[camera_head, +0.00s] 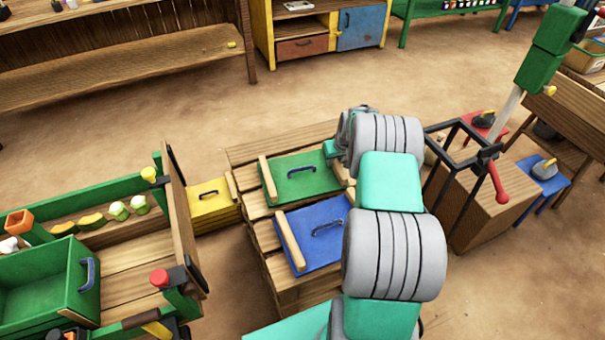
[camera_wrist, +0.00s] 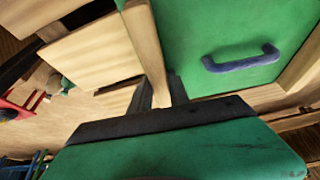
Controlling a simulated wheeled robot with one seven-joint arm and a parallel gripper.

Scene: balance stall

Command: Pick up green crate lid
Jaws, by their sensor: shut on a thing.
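The green crate lid (camera_head: 318,185) lies on a slatted wooden top, with a wooden batten at its left end and a dark handle in the middle. In the wrist view the green lid (camera_wrist: 205,25) fills the upper right, with its blue handle (camera_wrist: 242,60) and a light wooden batten along its edge. My gripper (camera_wrist: 161,92) is shut on the end of that batten, one dark finger on each side. The fingertips are partly hidden by the batten. In the head view my arm hides my gripper and the lid's right end.
A blue lid (camera_head: 318,242) lies just in front of the green one on the slatted wooden top (camera_head: 262,155). A yellow box (camera_head: 212,208) and a green-framed cart (camera_head: 120,262) stand left. A black frame with a red handle (camera_head: 497,182) stands right. Open floor lies behind.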

